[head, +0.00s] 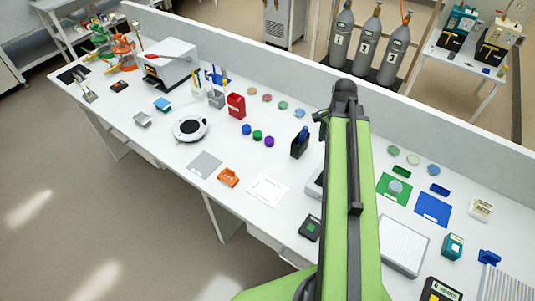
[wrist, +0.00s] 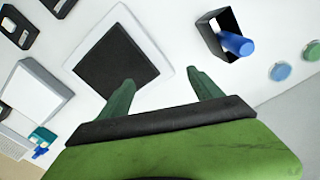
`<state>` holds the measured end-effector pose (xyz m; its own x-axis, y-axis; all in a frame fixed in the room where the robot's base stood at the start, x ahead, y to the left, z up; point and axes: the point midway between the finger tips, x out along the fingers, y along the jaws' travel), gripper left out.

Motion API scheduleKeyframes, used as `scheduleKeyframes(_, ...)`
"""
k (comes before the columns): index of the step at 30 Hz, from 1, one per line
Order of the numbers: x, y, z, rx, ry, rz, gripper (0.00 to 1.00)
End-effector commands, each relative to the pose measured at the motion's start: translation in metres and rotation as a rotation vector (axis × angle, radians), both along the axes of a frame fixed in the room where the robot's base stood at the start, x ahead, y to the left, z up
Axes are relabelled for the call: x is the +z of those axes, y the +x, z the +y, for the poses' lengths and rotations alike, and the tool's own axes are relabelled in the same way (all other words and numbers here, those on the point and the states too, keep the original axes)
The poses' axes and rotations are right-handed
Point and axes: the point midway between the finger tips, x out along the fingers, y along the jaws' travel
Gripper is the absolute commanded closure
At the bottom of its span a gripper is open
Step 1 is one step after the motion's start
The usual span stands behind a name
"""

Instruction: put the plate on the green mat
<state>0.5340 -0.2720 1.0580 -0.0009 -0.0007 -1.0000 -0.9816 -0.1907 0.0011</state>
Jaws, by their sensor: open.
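The green mat (head: 384,193) lies on the bench right of my arm in the head view, with a small grey round piece (head: 396,187) on it. I cannot tell for sure which object is the plate; a small cream block (head: 480,209) sits right of the blue mat (head: 433,208), and a flat white square (head: 267,190) lies left of my arm. In the wrist view my gripper (wrist: 164,92) is open and empty, its fingers wide apart above the bench. The green mat does not show there. My arm hides part of the bench in the head view.
A white square device with a dark top (wrist: 118,62) lies ahead of my fingers. A black holder with a blue cylinder (wrist: 230,38) stands to its right. A low wall backs the bench.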

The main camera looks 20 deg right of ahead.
Motion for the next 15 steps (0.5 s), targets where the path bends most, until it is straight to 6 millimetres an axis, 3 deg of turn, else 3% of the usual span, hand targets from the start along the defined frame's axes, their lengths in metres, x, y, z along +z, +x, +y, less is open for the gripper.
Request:
scheduleKeyframes(1, 0.0, 0.016, 0.05, 0.216, 0.0, 0.001, 0.25)
scheduleKeyframes(3, 0.0, 0.033, 0.112, 0.529, 0.0, 0.001, 0.25)
scheduleKeyframes(7, 0.0, 0.043, 0.208, 1.009, 0.001, 0.002, 0.25)
scheduleKeyframes(9, 0.0, 0.043, 0.243, 1.188, 0.001, 0.002, 0.25)
scheduleKeyframes(11, 0.0, 0.042, 0.262, 1.293, 0.002, 0.002, 0.25)
scheduleKeyframes(15, 0.0, 0.041, 0.275, 1.387, 0.002, 0.002, 0.25)
